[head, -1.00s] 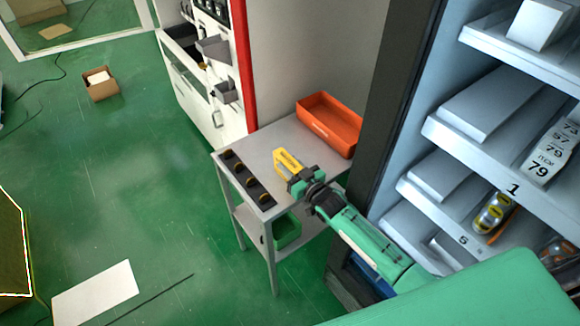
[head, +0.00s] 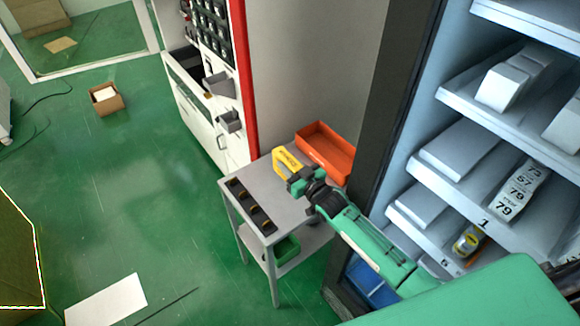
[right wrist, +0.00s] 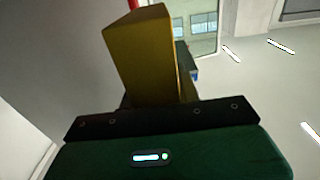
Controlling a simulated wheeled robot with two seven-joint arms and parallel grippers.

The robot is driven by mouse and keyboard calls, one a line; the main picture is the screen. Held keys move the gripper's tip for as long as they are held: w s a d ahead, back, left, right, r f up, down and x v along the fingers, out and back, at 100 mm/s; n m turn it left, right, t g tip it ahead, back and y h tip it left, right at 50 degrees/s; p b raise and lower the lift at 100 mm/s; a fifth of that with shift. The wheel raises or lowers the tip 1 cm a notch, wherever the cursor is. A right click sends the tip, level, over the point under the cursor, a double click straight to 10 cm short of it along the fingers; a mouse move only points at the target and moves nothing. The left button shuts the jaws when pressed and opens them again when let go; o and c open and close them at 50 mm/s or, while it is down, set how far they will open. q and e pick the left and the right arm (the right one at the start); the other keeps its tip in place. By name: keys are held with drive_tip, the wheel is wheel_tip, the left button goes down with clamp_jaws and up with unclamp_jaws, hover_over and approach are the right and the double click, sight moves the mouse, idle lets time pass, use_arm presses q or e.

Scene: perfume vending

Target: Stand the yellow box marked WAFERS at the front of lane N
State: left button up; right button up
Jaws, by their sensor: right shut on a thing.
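The yellow box (head: 283,160) is in my right gripper (head: 296,176), over the small grey table in the head view. The gripper is shut on it. In the right wrist view the box (right wrist: 142,52) stands out beyond the dark gripper edge; the fingertips are hidden there. Its lettering is too small to read surely. The vending shelves (head: 468,104) are at the right of the head view, with lane labels 1 and 5 showing. I see no label N. My left gripper is not in view.
The dark cabinet frame (head: 385,110) stands between table and shelves. Green floor at left is mostly free.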

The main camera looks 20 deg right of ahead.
sight(289, 162)
drive_tip(key=shift+r+p, duration=1)
drive_tip(key=shift+r, duration=0.8)
drive_tip(key=shift+s+a+f, duration=0.15)
drive_tip(key=shift+s+a, duration=0.05)
drive_tip(key=s+a+f+m+h+b, duration=0.1)
drive_tip(key=s+a+b, duration=0.3)
drive_tip(key=s, duration=0.6)
use_arm(q)
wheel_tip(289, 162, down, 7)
drive_tip(key=b, duration=0.6)
use_arm(e)
drive_tip(key=s+d+r+m+t+h, duration=0.1)
drive_tip(key=s+d+h, duration=0.4)
drive_tip(key=s, duration=0.6)
drive_tip(key=shift+d+r+m, duration=0.6)
drive_tip(key=shift+d+m, duration=0.25)
drive_tip(key=shift+m, duration=0.15)
drive_tip(key=shift+w, duration=0.1)
